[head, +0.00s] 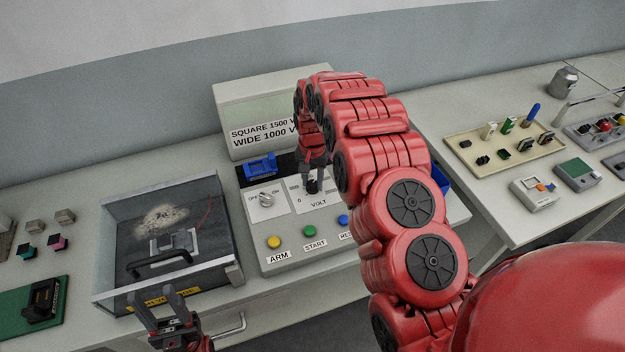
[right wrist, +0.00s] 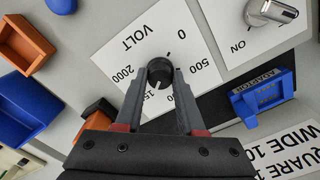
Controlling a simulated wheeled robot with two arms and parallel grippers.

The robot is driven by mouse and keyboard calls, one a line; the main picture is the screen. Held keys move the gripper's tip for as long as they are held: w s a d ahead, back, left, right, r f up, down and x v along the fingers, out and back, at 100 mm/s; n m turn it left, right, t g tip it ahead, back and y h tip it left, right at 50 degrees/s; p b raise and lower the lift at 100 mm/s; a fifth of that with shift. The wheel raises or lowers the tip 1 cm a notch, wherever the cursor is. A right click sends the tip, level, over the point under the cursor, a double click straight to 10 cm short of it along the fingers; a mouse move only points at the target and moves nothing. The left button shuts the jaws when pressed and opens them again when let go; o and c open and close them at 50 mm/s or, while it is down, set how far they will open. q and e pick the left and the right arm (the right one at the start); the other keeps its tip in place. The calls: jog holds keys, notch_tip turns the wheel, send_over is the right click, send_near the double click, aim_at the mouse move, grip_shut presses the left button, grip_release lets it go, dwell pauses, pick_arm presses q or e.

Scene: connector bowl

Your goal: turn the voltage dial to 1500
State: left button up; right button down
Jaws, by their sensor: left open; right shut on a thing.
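The voltage dial is a black round knob (right wrist: 160,72) on a white VOLT plate (right wrist: 128,62); in the head view the knob (head: 312,186) is partly covered by my right gripper. My right gripper (head: 313,172) comes down from above, and its fingertips (right wrist: 161,80) are shut on the knob's sides. The scale reads 0, 500, a partly covered 1000, a partly covered 1500, and 2000. A light mark on the knob points toward the gripper, around the 1000 to 1500 side; the exact value is unclear. My left gripper (head: 158,308) is open and empty at the lower left.
An ON/OFF knob (head: 266,198) and blue adaptor (head: 260,166) sit beside the dial. ARM (head: 273,242), START (head: 310,230) and a blue button (head: 343,220) lie in front. A sign (head: 262,125) stands behind. A clear-sided drawer box (head: 238,270) is left of the panel.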

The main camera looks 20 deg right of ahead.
aim_at(312, 183)
jog(key=shift+m, duration=0.6)
jog(key=c, duration=0.5)
grip_release()
jog(key=shift+r, duration=0.1)
notch_tip(312, 183, up, 17)
jog(key=p, duration=1.7)
jog(key=shift+r, duration=0.1)
